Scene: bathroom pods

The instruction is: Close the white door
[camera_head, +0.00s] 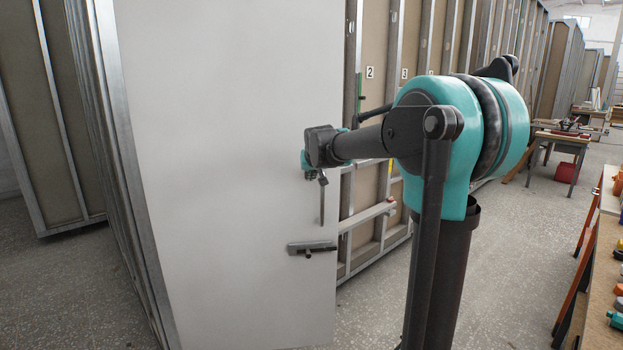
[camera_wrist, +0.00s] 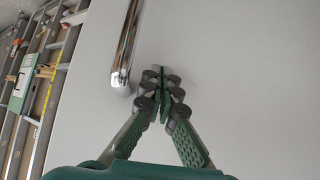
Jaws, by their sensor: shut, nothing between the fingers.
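The white door (camera_head: 220,170) fills the left middle of the head view, and its flat face also fills most of the wrist view (camera_wrist: 240,70). Its right edge stands in front of the row of pods. How far it is open I cannot tell. A dark latch (camera_head: 312,247) sits low near that edge. A shiny metal bar (camera_wrist: 127,45) lies just left of my fingers in the wrist view. My gripper (camera_wrist: 162,82) is shut and empty, its fingertips at or close to the door face; contact is unclear. In the head view my gripper (camera_head: 310,163) is near the door's right edge.
A metal-framed pod wall (camera_head: 110,150) borders the door on the left. More framed pods (camera_head: 390,100) run back behind the door's right edge. A workbench (camera_head: 600,270) with coloured items stands at the right. Speckled floor is open between them.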

